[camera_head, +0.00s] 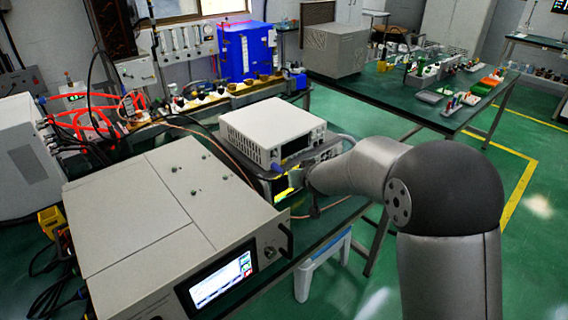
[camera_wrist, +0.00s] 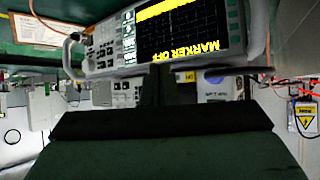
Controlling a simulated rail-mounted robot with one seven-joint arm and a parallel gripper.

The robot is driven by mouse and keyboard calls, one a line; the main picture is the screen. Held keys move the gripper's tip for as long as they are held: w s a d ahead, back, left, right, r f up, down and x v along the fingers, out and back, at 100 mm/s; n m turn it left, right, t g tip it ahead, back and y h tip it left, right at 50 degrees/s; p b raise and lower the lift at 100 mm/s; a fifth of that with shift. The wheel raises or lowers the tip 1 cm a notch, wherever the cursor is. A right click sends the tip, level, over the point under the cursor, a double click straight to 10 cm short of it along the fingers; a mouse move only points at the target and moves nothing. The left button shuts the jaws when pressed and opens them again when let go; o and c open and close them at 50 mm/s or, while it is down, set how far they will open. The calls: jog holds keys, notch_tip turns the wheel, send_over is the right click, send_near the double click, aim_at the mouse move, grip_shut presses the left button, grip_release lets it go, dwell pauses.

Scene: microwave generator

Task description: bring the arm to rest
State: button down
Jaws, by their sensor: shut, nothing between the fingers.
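My gripper (camera_wrist: 157,82) shows in the wrist view as dark fingers, close together and shut with nothing between them. In the wrist view the scene appears upside down. An instrument with a black screen (camera_wrist: 190,30) and the text "MARKER OFF" lies just beyond the fingertips; I cannot tell whether they touch. In the head view my arm bends from the lower right toward the instrument stack in the middle. Its end is beside the stack's front, and the fingers cannot be made out there.
A large beige generator (camera_head: 165,215) with a lit screen stands at the front left. A white box (camera_head: 273,130) tops the middle stack. Red cables (camera_head: 95,125) run at the left. A white stool (camera_head: 322,268) stands below. Green floor (camera_head: 535,225) is open at the right.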

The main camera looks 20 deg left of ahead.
dwell(0.3)
jog(key=s+d+r+m+g+h, duration=0.15)
jog(key=s+d, duration=0.35)
jog(key=d, duration=0.5)
jog(key=s+d+r+m+g+h, duration=0.1)
jog(key=s+d+r+g+h, duration=0.1)
jog(key=s+d, duration=0.6)
jog(key=s+d+f+m+g+h, duration=0.1)
jog(key=s+d+m+g, duration=0.1)
jog(key=s+d, duration=0.7)
jog(key=s+d+m+g+h, duration=0.1)
jog(key=s+d+g, duration=0.2)
jog(key=s+d, duration=0.6)
jog(key=s, duration=0.4)
jog(key=shift+s+f+m, duration=0.25)
jog(key=shift+f+m, duration=0.1)
jog(key=shift+a, duration=0.1)
